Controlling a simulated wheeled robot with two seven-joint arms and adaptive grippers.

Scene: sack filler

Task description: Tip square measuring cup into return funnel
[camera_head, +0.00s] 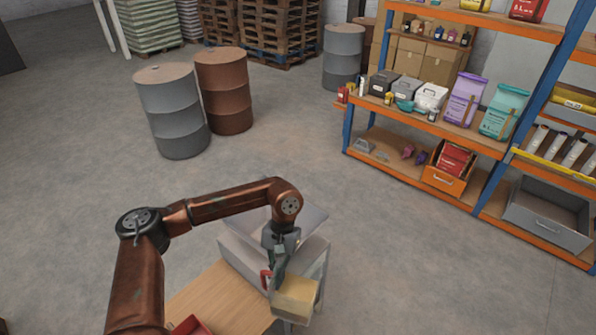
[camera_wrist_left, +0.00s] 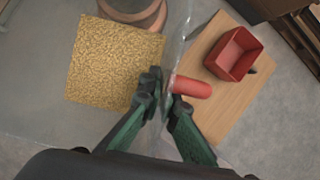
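The square measuring cup (camera_head: 297,298) looks clear-walled, with yellow-tan grain filling a square area; its grainy top also shows in the left wrist view (camera_wrist_left: 113,62). Its red handle (camera_wrist_left: 191,87) shows at the fingertips. My left gripper (camera_head: 279,272) is closed around this handle; in the left wrist view its dark green fingers (camera_wrist_left: 161,92) stand close together there. The cup is held roughly level, in front of a light grey box-like housing (camera_head: 237,258) with sloped panels. I cannot tell whether this housing is the return funnel. My right gripper is not in view.
A wooden tabletop (camera_head: 222,300) lies left of the cup, bearing a red square container (camera_wrist_left: 235,53). Drums (camera_head: 172,112) stand at the back left. A stocked orange and blue shelf (camera_head: 440,125) stands at the right. The floor between is clear.

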